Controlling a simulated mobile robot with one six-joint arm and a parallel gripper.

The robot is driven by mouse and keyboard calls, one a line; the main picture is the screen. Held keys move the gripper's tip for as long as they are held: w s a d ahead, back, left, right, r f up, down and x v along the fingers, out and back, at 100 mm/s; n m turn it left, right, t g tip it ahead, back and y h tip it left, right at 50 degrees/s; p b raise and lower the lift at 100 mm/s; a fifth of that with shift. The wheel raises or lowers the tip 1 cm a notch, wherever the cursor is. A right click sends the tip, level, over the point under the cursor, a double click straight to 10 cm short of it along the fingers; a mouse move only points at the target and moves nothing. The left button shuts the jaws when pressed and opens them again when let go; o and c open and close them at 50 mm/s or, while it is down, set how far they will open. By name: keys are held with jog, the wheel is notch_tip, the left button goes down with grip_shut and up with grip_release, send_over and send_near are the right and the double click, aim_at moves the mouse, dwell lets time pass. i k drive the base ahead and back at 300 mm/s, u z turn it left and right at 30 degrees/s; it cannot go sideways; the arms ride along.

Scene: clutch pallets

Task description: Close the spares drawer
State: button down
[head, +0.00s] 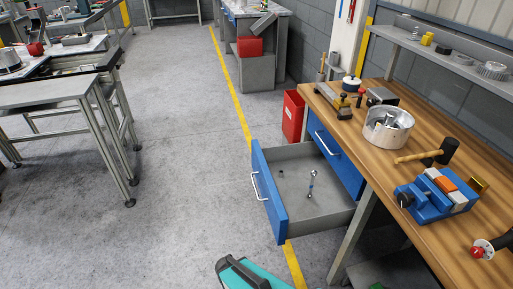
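The spares drawer (271,199) is pulled well out of the wooden workbench (381,158). It has a blue front and a pale curved handle (259,186) facing left. Its grey tray (317,213) holds a small metal tool (311,186) and a small dark part (281,172). A second blue drawer front (336,159) with its own handle sits beside it under the bench top and looks shut. A teal and dark shape at the bottom edge may be part of my own body. My gripper is not in view.
A blue vise (436,196), a mallet (428,153) and a metal housing (388,129) stand on the bench. A red bin (293,116) stands behind the open drawer. Grey floor left of the drawer is clear up to the metal-framed table (50,94).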

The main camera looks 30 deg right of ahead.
aim_at(291, 214)
jog(key=z, duration=0.4)
jog(key=k, duration=1.15)
jog(key=z, duration=0.2)
jog(key=i, duration=1.15)
jog(key=u, duration=0.8)
jog(key=i, duration=0.65)
jog(key=u, duration=0.6)
jog(key=i, duration=0.6)
jog(key=u, duration=0.25)
